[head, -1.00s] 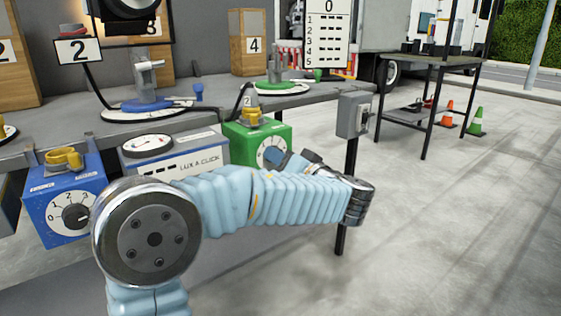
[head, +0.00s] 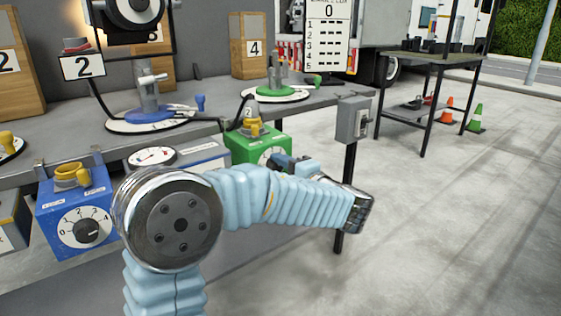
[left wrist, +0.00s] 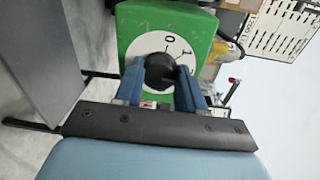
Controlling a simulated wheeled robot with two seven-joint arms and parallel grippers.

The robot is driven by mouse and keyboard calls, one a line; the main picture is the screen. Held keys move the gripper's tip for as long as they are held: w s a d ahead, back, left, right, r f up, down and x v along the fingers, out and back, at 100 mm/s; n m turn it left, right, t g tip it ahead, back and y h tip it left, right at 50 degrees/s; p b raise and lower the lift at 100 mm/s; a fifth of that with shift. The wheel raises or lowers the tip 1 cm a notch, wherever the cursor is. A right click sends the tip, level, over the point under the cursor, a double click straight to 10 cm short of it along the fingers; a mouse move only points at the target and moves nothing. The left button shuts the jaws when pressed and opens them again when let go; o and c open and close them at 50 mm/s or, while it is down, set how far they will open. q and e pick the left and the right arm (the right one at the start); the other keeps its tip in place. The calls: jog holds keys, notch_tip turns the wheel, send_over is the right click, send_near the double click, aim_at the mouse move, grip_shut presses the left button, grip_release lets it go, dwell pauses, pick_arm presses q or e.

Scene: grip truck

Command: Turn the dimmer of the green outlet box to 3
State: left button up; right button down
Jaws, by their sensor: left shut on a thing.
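The green outlet box (head: 246,147) hangs at the front edge of the workbench, with a yellow plug on top. It also shows in the left wrist view (left wrist: 138,22), with a white dial face (left wrist: 142,47) marked 0 and 1 in sight. My left gripper (left wrist: 161,78) has its blue fingers on either side of the black dimmer knob (left wrist: 160,66) and is shut on it. The knob's pointer and the other numbers are hidden by the fingers. In the head view my left gripper (head: 283,162) is at the box's front, partly hidden behind my arm. My right gripper is not in view.
A grey switch box on a post (head: 353,120) stands close to the right. Open floor lies further right.

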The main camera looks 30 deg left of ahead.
pick_arm(q)
jog(key=shift+m+g+p, duration=0.3)
jog(key=shift+m+p, duration=2.7)
jog(key=shift+m, duration=0.4)
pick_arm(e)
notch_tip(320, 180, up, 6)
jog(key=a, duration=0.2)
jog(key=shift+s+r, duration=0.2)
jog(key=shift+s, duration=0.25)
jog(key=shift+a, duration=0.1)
pick_arm(q)
jog(key=shift+f, duration=0.1)
jog(key=o, duration=1)
jog(key=shift+o, duration=0.2)
jog(key=shift+d, duration=0.1)
jog(key=f+b+v, duration=0.1)
jog(key=v, duration=1.2)
jog(key=shift+d+r, duration=0.35)
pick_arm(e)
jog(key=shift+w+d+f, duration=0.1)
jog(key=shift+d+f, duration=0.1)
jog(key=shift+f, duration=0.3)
